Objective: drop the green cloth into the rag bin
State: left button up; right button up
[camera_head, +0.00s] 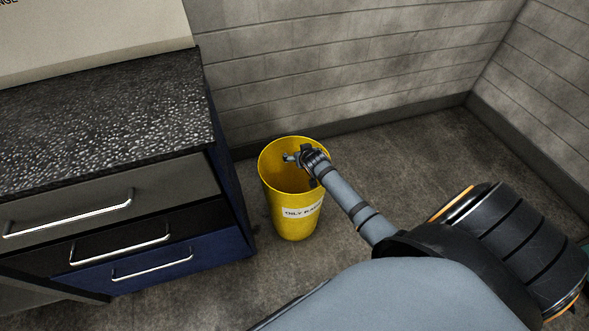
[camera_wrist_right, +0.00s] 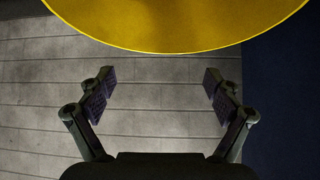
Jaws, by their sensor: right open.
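The yellow rag bin (camera_head: 292,229) stands upright on the floor near the wall, with a white label on its front. My right gripper (camera_head: 291,158) is at the bin's open mouth, within its rim outline in the head view. In the right wrist view the gripper (camera_wrist_right: 158,86) is open, with nothing between its fingers. The yellow bin (camera_wrist_right: 180,28) fills the top of that view, its curved edge beyond the fingertips. The green cloth shows in neither view; most of the bin's inside is hidden. My left gripper is out of view.
A drawer cabinet (camera_head: 228,190) with a dark speckled top (camera_head: 110,115) stands left of the bin, close to it. A pale block wall (camera_head: 340,60) rises behind. Open floor (camera_head: 410,150) lies right of the bin.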

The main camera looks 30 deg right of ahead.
jog(key=r+g+p, duration=0.1)
jog(key=p, duration=0.1)
jog(key=s+p, duration=0.1)
jog(key=p, duration=0.1)
jog(key=shift+s+a+r+g+p, duration=0.1)
jog(key=shift+a+r+g+p, duration=0.1)
jog(key=shift+r+g+p, duration=0.2)
jog(key=v, duration=1.2)
jog(key=shift+d, duration=0.2)
